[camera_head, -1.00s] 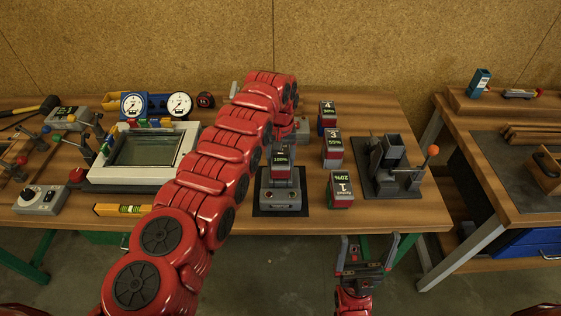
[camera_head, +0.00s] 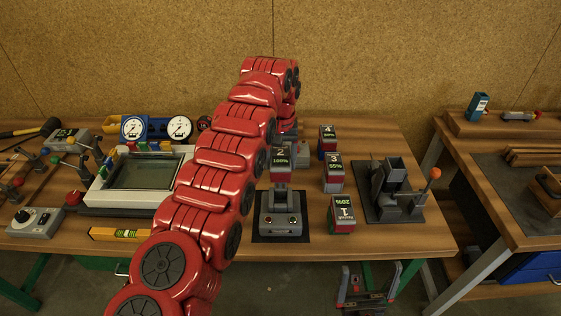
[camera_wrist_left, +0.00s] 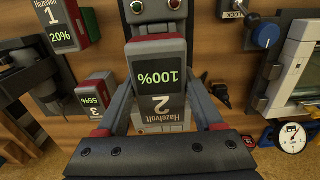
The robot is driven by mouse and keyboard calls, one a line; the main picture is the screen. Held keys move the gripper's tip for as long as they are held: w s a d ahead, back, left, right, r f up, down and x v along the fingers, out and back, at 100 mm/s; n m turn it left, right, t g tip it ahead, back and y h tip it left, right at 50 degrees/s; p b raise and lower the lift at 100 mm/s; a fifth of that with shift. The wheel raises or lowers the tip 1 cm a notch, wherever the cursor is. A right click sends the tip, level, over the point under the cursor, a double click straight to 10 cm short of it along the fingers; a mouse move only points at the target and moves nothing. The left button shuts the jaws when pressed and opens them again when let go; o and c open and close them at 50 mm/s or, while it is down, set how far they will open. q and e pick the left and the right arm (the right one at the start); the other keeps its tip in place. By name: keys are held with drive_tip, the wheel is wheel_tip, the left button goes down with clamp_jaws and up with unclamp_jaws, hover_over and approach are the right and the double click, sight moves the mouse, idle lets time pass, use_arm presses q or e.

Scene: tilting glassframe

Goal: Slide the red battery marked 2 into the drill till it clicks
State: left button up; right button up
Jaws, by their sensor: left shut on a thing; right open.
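The red and grey battery marked 2 (camera_head: 282,163), showing 100%, is in my left gripper, seen between its fingers in the left wrist view (camera_wrist_left: 158,92). My left gripper (camera_wrist_left: 158,125) is shut on it; in the head view my red arm hides most of that gripper. The battery is above the grey charger (camera_head: 281,223) with its red and green lights, apparently clear of it. My right gripper (camera_head: 368,285) is open and empty in front of the table's front edge. I cannot make out the drill for certain; my left arm hides part of the table.
Batteries 1 (camera_head: 342,213), 3 (camera_head: 333,175) and 4 (camera_head: 327,140) stand right of the charger. A dark grey fixture (camera_head: 393,190) with an orange-knobbed lever is further right. A framed screen (camera_head: 142,174) and gauges (camera_head: 157,129) are on the left.

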use_arm(q)
clamp_jaws()
drive_tip(key=shift+r+p, duration=3.05)
drive_tip(key=shift+p, duration=0.05)
